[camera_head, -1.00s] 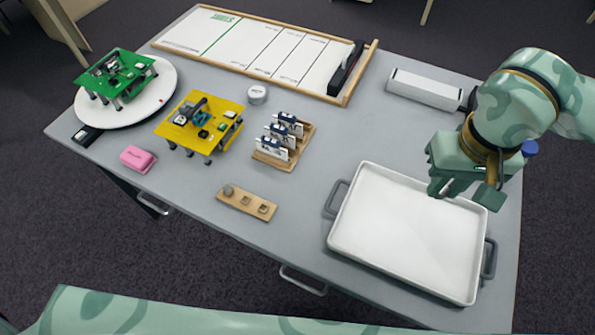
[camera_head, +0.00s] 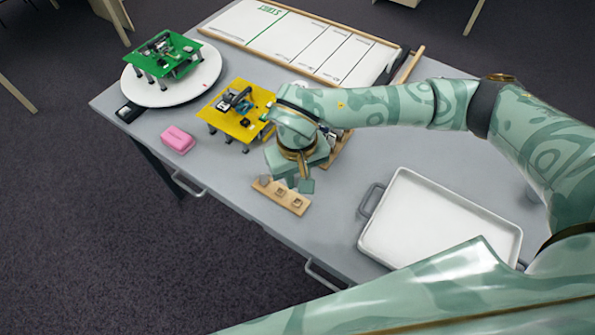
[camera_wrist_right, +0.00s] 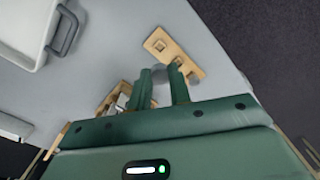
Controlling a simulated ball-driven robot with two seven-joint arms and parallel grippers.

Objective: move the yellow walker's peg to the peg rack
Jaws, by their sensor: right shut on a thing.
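The peg rack (camera_head: 291,204) is a short wooden strip on the table's front side. It has a round grey knob at its left end and two square spots. The yellow walker (camera_head: 238,112), a yellow board on legs, stands behind it to the left. My right gripper (camera_head: 298,184) is low over the back edge of the rack. In the right wrist view my fingers (camera_wrist_right: 160,70) are shut on a small grey piece, seemingly the peg (camera_wrist_right: 160,88), mostly hidden. The rack (camera_wrist_right: 172,50) is just beyond the fingertips; contact cannot be told. My left gripper is out of view.
A green walker (camera_head: 163,55) stands on a white turntable (camera_head: 205,74). A pink block (camera_head: 178,139) is left of the rack. A white tray (camera_head: 440,222) lies on the right. My forearm partly covers a wooden holder (camera_head: 340,150). A lined board (camera_head: 290,40) lies behind.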

